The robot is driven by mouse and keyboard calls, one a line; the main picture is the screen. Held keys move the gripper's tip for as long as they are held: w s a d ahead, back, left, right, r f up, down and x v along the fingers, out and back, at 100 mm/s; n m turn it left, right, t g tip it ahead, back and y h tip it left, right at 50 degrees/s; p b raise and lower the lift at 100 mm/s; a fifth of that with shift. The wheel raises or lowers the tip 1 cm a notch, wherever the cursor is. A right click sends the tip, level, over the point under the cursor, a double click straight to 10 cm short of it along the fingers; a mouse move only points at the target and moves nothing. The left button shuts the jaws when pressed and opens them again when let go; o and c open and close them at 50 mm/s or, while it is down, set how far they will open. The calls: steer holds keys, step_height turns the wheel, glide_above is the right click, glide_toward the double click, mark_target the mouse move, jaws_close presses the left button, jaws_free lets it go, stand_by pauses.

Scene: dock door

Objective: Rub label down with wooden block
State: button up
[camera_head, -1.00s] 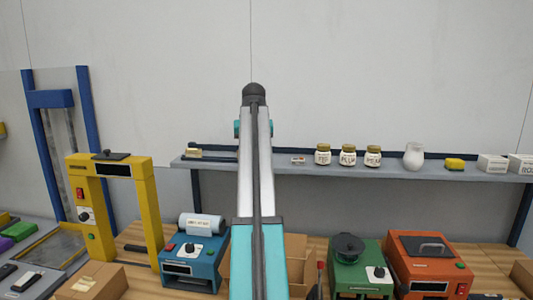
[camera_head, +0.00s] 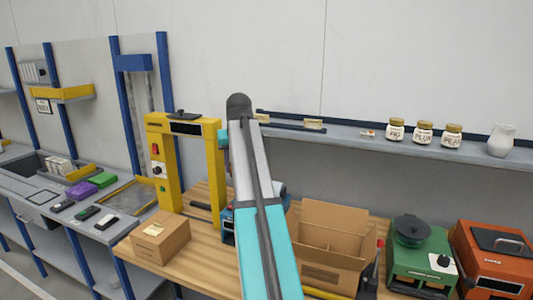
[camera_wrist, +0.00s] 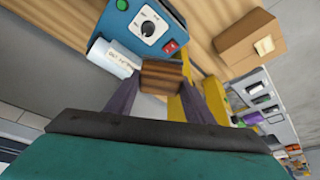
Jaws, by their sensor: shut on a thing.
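In the wrist view, my gripper (camera_wrist: 162,88) is shut on a brown striped wooden block (camera_wrist: 162,74), with a dark finger on each side. A small closed cardboard box (camera_head: 160,238) stands on the wooden bench in the head view, with a pale label (camera_head: 154,230) on it. The box also shows at the upper right of the wrist view (camera_wrist: 248,38), with its label (camera_wrist: 264,46), apart from the block. The gripper and block are hidden in the head view, where my arm rises through the middle.
A blue machine (camera_wrist: 147,27) with a white roll (camera_wrist: 112,58) is close to the block in the wrist view. A yellow frame (camera_head: 163,160) stands behind the closed box. An open carton (camera_head: 328,240) and a green machine (camera_head: 420,258) are to the right. Jars line the shelf (camera_head: 370,143).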

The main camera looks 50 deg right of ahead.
steer(key=w+a+f+n+y+b, duration=0.1)
steer(key=a+f, duration=0.5)
steer(key=a, duration=0.8)
steer(key=w+a+f+n+b, duration=0.1)
steer(key=a+f+n, duration=0.2)
steer(key=a, duration=1.2)
steer(key=w+a+f+n+y+b, duration=0.1)
steer(key=a+f+n+b, duration=0.1)
steer(key=a+f, duration=0.7)
steer(key=a, duration=0.5)
steer(key=shift+w+a+n+t+y, duration=0.2)
steer(key=shift+a+n+t+y, duration=0.1)
steer(key=shift+a+n+t, duration=0.1)
